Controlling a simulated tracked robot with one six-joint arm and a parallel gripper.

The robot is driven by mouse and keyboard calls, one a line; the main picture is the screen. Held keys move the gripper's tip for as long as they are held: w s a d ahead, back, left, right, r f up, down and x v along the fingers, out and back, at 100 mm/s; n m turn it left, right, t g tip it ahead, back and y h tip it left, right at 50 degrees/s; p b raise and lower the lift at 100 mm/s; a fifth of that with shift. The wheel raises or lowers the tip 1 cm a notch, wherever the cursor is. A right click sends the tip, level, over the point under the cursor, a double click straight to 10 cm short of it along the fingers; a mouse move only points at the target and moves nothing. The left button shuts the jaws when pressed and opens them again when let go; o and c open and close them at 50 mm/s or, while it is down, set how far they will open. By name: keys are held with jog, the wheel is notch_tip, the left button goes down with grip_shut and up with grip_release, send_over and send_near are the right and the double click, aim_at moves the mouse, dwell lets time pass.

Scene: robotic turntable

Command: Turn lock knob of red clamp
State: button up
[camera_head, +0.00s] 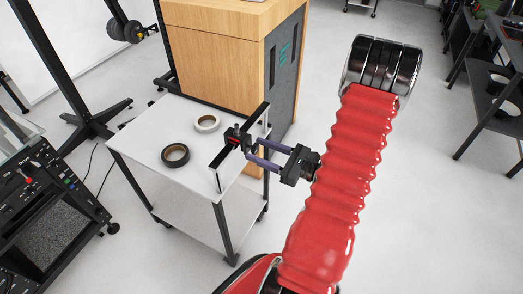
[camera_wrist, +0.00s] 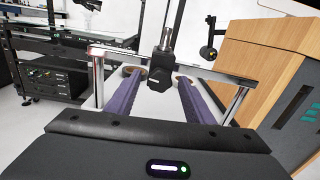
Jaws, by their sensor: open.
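The red clamp (camera_head: 233,141) shows as a small red and black piece at the right edge of the white cart, on or beside a black bar. My gripper (camera_head: 254,150) reaches in from the right, its two purple fingers spread and empty, tips close to the clamp. In the wrist view, the fingers (camera_wrist: 159,82) lie on either side of a black block (camera_wrist: 161,72) with a silver rod above it. No red shows there, and I cannot make out the lock knob. Whether the fingers touch anything is unclear.
The white cart (camera_head: 150,140) bears a black-looking tape roll (camera_head: 175,155) and a pale one (camera_head: 207,123). A wooden cabinet (camera_head: 220,50) stands behind. A control console (camera_head: 50,190) is at left.

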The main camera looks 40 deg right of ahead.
jog(key=c, duration=1.1)
jog(key=shift+o, duration=0.2)
